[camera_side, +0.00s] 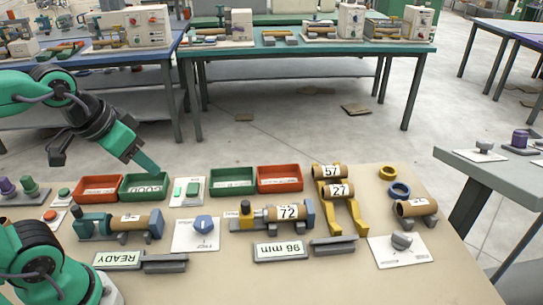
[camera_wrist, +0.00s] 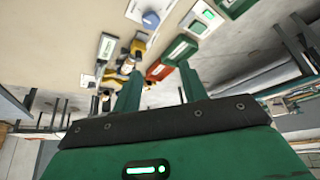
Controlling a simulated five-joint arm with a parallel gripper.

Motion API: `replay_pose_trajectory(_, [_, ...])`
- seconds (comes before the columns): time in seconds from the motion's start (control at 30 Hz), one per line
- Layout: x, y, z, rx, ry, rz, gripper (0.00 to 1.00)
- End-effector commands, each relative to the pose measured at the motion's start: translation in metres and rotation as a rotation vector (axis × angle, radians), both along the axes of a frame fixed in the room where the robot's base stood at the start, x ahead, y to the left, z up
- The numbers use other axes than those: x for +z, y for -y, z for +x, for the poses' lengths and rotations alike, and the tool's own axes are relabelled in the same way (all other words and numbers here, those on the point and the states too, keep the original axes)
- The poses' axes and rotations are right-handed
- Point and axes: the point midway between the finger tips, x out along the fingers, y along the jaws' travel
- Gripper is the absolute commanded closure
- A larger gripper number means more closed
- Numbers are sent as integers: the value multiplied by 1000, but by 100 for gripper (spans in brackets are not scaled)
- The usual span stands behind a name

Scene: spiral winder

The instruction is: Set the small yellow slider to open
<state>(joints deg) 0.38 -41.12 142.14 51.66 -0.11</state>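The small yellow slider (camera_side: 246,208) appears to be the yellow block at the left end of the winder (camera_side: 285,213) that holds a brown tube marked 72. A small label plate lies just left of it; its position marking is too small to read. In the wrist view a yellow part (camera_wrist: 138,46), probably the same block, shows beyond my left finger. My gripper (camera_wrist: 159,70) has its two green fingers apart with nothing between them. In the side view my gripper (camera_side: 148,165) hangs above the green tray, left of the slider and apart from it.
Green trays (camera_side: 233,186) and red trays (camera_side: 280,185) line the back of the bench. A blue knob (camera_side: 203,223) stands left of the slider. The 96 mm display (camera_side: 280,251) lies in front. A yellow rack (camera_side: 343,207) with tubes stands to the right.

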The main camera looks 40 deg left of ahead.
Motion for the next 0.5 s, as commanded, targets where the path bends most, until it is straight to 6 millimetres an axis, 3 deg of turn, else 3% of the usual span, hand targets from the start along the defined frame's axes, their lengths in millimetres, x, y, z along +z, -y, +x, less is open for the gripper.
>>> replay_pose_trajectory(0.5, [-10, 22, 64, -55, -165, 0, 57])
